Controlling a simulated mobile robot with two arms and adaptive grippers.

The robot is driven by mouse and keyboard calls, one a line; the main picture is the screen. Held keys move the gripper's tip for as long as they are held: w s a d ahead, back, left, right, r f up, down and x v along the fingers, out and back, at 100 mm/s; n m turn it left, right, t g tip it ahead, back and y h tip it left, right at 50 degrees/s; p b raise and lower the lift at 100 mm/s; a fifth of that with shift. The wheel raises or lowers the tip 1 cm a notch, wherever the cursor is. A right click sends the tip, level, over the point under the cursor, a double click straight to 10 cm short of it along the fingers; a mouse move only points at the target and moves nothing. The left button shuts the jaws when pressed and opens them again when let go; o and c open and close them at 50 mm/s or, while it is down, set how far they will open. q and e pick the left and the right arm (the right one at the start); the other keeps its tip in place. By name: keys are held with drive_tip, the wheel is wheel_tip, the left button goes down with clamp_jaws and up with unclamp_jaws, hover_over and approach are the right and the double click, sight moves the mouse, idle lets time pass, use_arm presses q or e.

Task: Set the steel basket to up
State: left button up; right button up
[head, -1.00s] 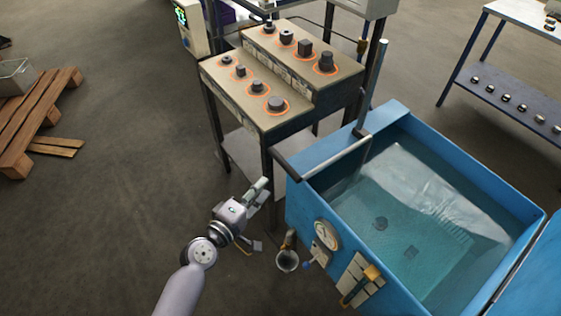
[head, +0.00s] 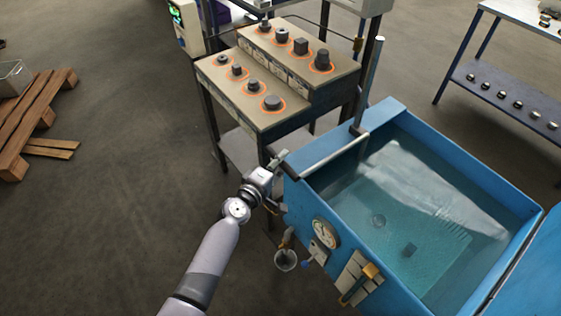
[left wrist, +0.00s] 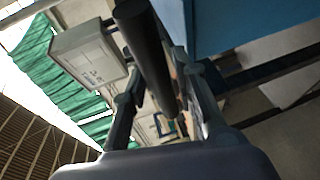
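The steel basket (head: 432,262) appears as a pale mesh shape under the water in the blue tank (head: 388,108), with two small dark pieces in it. A pale bar (head: 335,155) runs from an upright post (head: 372,75) over the tank's near-left rim to a dark grip (head: 291,171). My left gripper (head: 278,160) is at this grip. In the left wrist view the dark grip (left wrist: 148,55) lies between the two open fingers (left wrist: 165,108), with a gap showing at the left finger. My right gripper is not in view.
A stepped stand (head: 300,85) with several dark billets in orange rings is just behind my left gripper. A gauge (head: 325,233) and a small cup (head: 286,260) are on the tank's front. A blue table (head: 505,85) stands at the right.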

use_arm(q)
drive_tip(key=shift+c, duration=0.3)
clamp_jaws()
idle(0.3)
